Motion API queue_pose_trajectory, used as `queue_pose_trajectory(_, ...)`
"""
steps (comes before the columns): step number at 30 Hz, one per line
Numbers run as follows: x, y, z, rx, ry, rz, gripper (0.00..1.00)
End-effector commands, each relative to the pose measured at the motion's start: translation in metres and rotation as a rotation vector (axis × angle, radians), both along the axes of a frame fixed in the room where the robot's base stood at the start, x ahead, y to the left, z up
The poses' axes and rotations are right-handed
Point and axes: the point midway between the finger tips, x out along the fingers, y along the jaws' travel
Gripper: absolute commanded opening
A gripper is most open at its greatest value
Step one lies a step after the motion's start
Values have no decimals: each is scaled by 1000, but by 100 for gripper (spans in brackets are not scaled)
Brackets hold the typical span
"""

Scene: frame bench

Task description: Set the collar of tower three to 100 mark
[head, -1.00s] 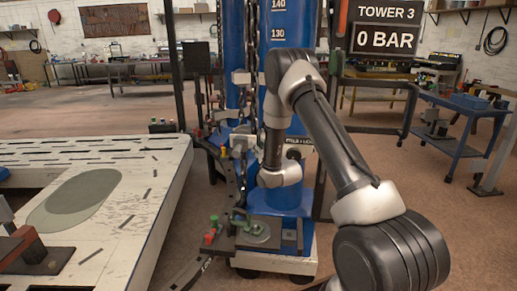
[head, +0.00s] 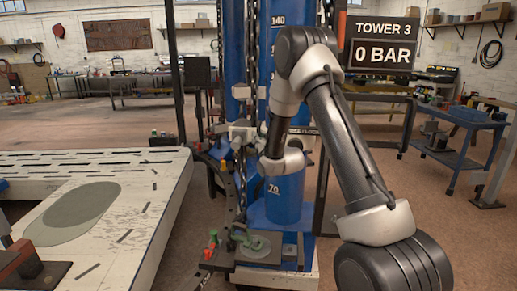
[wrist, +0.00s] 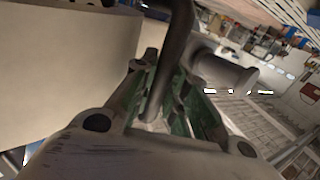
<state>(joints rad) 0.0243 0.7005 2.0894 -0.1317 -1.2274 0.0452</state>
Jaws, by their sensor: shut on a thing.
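Tower three is a blue column (head: 284,200) in the middle of the head view, with white marks. The 140 shows at the top and the 70 low down; those between are mostly hidden by my arm. The pale collar (head: 303,140) sits around the column, partly behind my wrist, well above the 70. My gripper (wrist: 153,108) is shut on a dark bent handle (wrist: 178,40) in the wrist view; its green-padded fingers are on either side of the bar. The head view hides my fingertips, and the collar's exact mark cannot be read.
A sign (head: 381,44) reads TOWER 3, 0 BAR. A chain (head: 251,60) hangs left of the column. A white slotted bench (head: 120,185) stands left, a blue cart (head: 455,125) right. A round grey knob (wrist: 240,76) is right of my fingers.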

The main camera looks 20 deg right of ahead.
Motion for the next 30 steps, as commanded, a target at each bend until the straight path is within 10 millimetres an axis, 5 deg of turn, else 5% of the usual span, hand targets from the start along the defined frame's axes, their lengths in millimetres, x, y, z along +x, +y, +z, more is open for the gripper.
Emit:
queue_pose_trajectory(7, 0, 0, -2, -1, 6, 0, 0)
queue_pose_trajectory(8, -1, 0, -3, -1, 6, 0, 20)
queue_pose_trajectory(9, -1, 0, -3, -1, 6, 0, 24)
queue_pose_trajectory(20, -4, 0, -3, -1, 6, 0, 24)
queue_pose_trajectory(30, -70, -7, -3, 0, 8, -1, 24)
